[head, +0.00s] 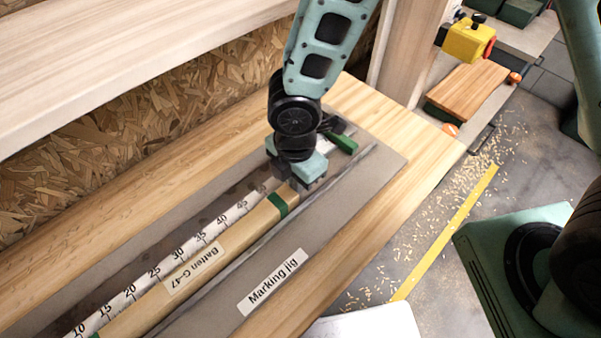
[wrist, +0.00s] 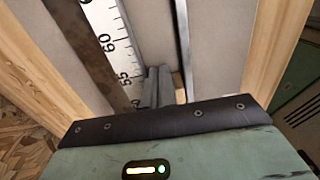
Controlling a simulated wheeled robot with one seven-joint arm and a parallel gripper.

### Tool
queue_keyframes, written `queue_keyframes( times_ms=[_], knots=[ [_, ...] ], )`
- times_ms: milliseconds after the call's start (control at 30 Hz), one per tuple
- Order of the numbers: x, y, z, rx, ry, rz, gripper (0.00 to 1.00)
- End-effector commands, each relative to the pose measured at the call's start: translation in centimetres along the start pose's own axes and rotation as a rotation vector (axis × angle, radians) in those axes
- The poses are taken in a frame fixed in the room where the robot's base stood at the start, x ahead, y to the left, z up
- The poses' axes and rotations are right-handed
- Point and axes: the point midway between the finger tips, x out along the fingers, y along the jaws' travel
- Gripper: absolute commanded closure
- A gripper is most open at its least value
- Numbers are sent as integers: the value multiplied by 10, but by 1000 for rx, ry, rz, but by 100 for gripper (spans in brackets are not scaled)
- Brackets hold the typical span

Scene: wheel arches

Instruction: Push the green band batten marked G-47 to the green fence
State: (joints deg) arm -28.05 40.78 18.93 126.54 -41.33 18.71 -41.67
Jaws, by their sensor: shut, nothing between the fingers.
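The batten G-47 (head: 230,248) is a long pale wooden strip with a white label "Batten G-47" and a green band (head: 280,204) near its far end. It lies in the marking jig beside a numbered white scale (head: 190,248). The green fence (head: 343,142) is a small green block at the jig's far end, beyond my gripper. My gripper (head: 303,184) is shut and empty, pointing down at the batten's far end. In the wrist view its fingers (wrist: 162,75) are together beside the scale near 55. My gripper hides the batten's tip, so I cannot tell whether they touch.
The grey marking jig (head: 335,215) has a thin metal rail along its right side and sits on a wooden bench (head: 400,170). A chipboard wall (head: 120,140) and a pale shelf (head: 130,50) stand at left. A yellow clamp (head: 467,40) is at upper right.

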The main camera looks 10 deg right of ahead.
Motion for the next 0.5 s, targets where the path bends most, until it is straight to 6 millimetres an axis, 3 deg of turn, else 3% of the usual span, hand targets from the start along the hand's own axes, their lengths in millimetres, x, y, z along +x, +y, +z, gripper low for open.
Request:
queue_keyframes(
  times_ms=[267, 500],
  knots=[
    [1, 0, -6, -1, 1, 1, 100],
    [3, 1, -60, -6, 2, 3, 100]
  ],
)
